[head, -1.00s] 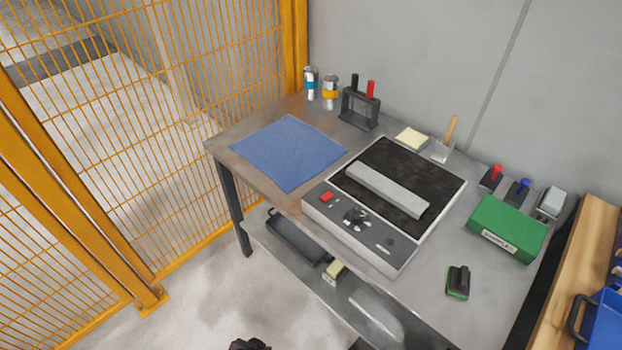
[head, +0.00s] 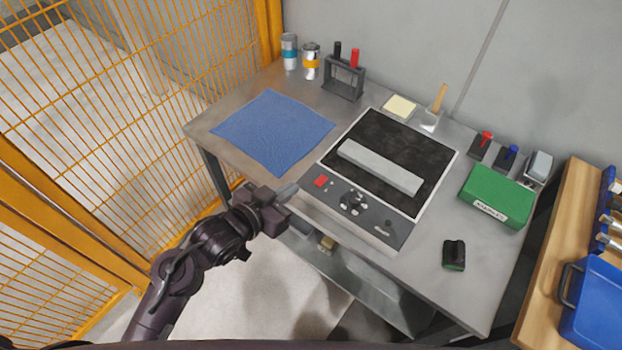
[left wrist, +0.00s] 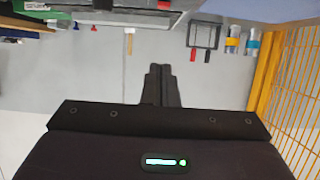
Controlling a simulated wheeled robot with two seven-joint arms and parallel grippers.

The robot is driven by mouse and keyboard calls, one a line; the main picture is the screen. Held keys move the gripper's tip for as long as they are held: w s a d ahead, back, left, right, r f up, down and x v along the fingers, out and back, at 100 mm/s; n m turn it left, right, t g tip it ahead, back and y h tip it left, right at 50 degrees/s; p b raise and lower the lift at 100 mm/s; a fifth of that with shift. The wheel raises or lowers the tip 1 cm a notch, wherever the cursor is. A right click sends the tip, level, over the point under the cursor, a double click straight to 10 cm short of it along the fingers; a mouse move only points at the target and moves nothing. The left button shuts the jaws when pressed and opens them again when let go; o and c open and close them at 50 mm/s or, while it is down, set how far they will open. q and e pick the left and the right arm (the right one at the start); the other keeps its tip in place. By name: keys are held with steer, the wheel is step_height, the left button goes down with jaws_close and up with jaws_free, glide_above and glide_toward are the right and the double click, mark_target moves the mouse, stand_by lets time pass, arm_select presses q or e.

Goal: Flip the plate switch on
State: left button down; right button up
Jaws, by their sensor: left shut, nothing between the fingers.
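The plate unit is a grey box with a black top (head: 435,165) and a dark control panel along its near side. A red switch (head: 320,181) sits at the left end of that panel, with a black knob (head: 353,203) to its right. Whether the switch is on or off is too small to tell. My left gripper (head: 287,191) is shut and empty, just left of the unit's near left corner and a short way from the red switch. Its closed fingers also show in the left wrist view (left wrist: 163,85), where the switch cannot be made out. My right gripper is not in view.
A light grey bar (head: 380,167) lies on the black top. A blue cloth (head: 273,130) lies to the left. A green box (head: 497,196) and a dark block (head: 454,255) are to the right. Yellow mesh fencing (head: 110,90) stands at the left.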

arm_select(q)
steer(key=shift+w, duration=0.1)
steer(key=p, duration=0.2)
glide_above(312, 191)
steer(key=f, duration=0.3)
steer(key=shift+w+d+f, duration=0.25)
steer(key=shift+d, duration=0.05)
step_height(312, 191, down, 3)
steer(key=shift+s+a+r, duration=0.15)
steer(key=shift+r, duration=0.05)
steer(key=shift+s+a+f, duration=0.1)
steer(key=shift+s+f, duration=0.05)
steer(key=shift+f, duration=0.65)
